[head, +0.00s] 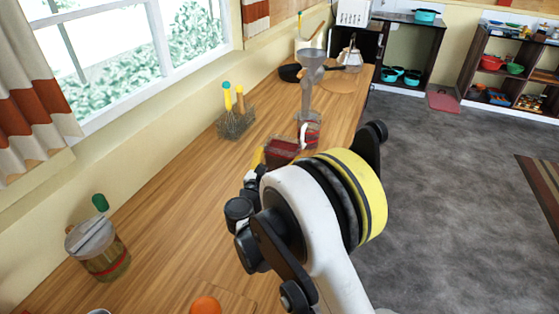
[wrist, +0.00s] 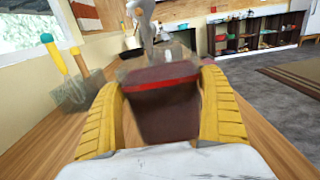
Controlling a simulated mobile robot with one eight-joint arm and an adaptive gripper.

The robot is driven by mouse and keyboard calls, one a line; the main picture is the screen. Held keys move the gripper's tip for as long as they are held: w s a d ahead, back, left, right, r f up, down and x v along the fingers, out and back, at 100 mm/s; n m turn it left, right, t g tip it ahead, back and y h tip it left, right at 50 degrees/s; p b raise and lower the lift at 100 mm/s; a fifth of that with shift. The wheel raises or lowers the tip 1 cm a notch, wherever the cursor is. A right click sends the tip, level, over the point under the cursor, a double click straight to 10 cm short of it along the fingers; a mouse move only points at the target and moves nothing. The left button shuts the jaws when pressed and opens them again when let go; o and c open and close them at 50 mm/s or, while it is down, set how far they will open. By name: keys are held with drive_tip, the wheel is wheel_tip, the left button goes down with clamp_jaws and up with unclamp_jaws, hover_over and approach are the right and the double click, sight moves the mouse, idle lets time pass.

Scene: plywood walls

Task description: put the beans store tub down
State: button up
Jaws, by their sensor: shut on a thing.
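The beans store tub (wrist: 160,105) is a dark brown-red tub with a red band near its top. It is between the yellow fingers of my gripper (wrist: 162,110) in the wrist view, and the fingers are shut on it. In the head view the tub (head: 282,149) shows just beyond my arm, over the wooden counter (head: 180,205). My arm hides its lower part, so I cannot tell whether its base touches the counter.
A wire holder (head: 236,124) with coloured handles stands by the wall. A grey funnel-like stand (head: 307,95) and a red-and-white mug (head: 309,131) are beyond the tub. A glass jar (head: 98,252) and an orange thing (head: 205,306) are nearer. Bare counter lies left of my arm.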

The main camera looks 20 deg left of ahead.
drive_tip(key=shift+f, duration=0.25)
drive_tip(key=o, duration=1.1)
drive_tip(key=shift+r, duration=0.15)
drive_tip(key=s+p, duration=0.2)
drive_tip(key=s, duration=1)
drive_tip(key=w+d+r+n+t+y, duration=0.1)
drive_tip(key=w+d+r+n+y, duration=0.15)
drive_tip(key=r+n, duration=0.45)
drive_tip(key=w+d+r+n+t+y, duration=0.1)
drive_tip(key=w+r+n+y, duration=0.25)
drive_tip(key=r, duration=0.85)
drive_tip(key=d+r+n+g+y, duration=0.35)
drive_tip(key=d+r+n, duration=0.35)
drive_tip(key=n, duration=0.6)
drive_tip(key=s+d+f+n+g+h, duration=0.2)
drive_tip(key=s+d+f+n+g, duration=0.1)
drive_tip(key=s+d, duration=0.5)
drive_tip(key=s+d+f+n+g+h, duration=0.3)
drive_tip(key=s+d+f+n, duration=0.3)
drive_tip(key=d, duration=0.6)
drive_tip(key=s+d+f+n+g+h, duration=0.3)
drive_tip(key=s+d+f, duration=0.4)
drive_tip(key=s+d, duration=0.3)
drive_tip(key=shift+s+d+f+n, duration=0.2)
drive_tip(key=shift+s+d+n, duration=0.1)
drive_tip(key=shift+n, duration=0.45)
